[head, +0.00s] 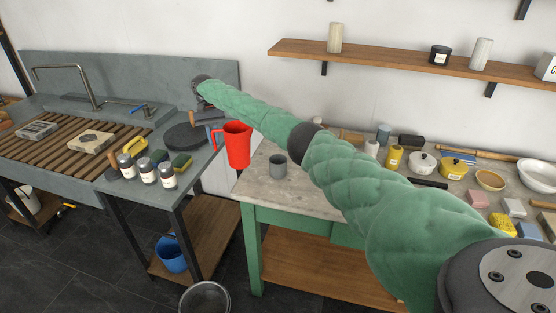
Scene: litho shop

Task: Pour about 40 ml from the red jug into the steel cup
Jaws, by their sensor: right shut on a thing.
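The red jug (238,146) hangs over the left end of the green-legged table, close to upright, with its handle to the left. My right gripper (212,127) is shut on the jug at its handle side; the fingers are small and partly hidden. The arm reaches in from the lower right and bends down at the far left. The steel cup (278,166) stands upright on the table's left end, to the right of the jug and apart from it. The contents of the jug and cup cannot be seen. My left gripper is not in view.
The table (262,186) holds many items at right, including a yellow pot (453,168) and a white bowl (537,176). A grey sink bench with bottles (147,172) and a black disc (184,138) is at left. A metal bucket (204,299) stands on the floor.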

